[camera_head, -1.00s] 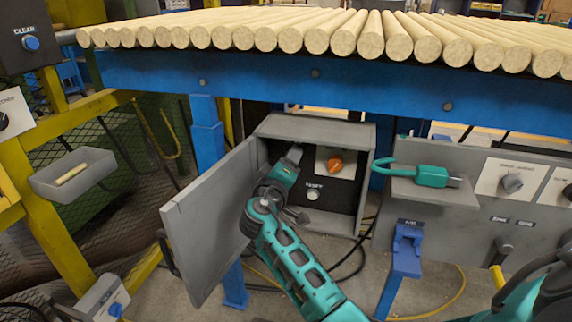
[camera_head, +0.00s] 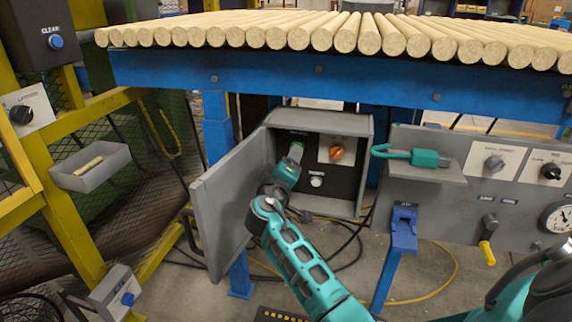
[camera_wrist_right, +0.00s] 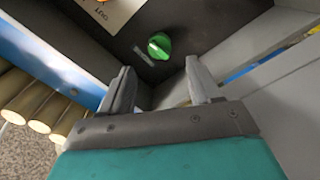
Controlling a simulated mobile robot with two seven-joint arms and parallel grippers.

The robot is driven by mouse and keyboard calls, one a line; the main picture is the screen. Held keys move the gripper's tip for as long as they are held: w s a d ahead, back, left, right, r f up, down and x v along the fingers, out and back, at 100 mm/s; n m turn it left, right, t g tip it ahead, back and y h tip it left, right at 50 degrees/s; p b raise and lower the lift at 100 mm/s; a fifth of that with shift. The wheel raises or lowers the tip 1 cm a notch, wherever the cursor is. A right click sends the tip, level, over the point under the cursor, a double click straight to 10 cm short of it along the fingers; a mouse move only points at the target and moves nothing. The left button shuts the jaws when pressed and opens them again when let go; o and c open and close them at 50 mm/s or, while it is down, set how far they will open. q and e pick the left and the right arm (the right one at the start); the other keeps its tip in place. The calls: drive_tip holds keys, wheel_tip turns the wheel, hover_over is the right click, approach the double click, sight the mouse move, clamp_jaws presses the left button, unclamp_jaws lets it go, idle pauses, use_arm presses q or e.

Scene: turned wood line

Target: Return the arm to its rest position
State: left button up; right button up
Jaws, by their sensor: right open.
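My right arm reaches from the bottom of the head view into an open grey box under the blue table frame. Its teal and grey gripper (camera_head: 295,153) is at the left of the box interior. In the right wrist view the gripper (camera_wrist_right: 158,72) is open and empty, with its two grey fingers apart. A green knob (camera_wrist_right: 159,45) on the dark panel lies just beyond the fingertips, with a visible gap. My left gripper is not in view.
The box's grey door (camera_head: 226,208) stands open left of my arm. An orange knob (camera_head: 337,152) and a pale button (camera_head: 316,181) are inside. A teal padlock (camera_head: 424,158) lies on a shelf to the right. Wooden rods (camera_head: 345,35) lie above.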

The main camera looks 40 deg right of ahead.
drive_tip(key=shift+s+a, duration=0.2)
drive_tip(key=shift+d, duration=0.1)
idle(0.5)
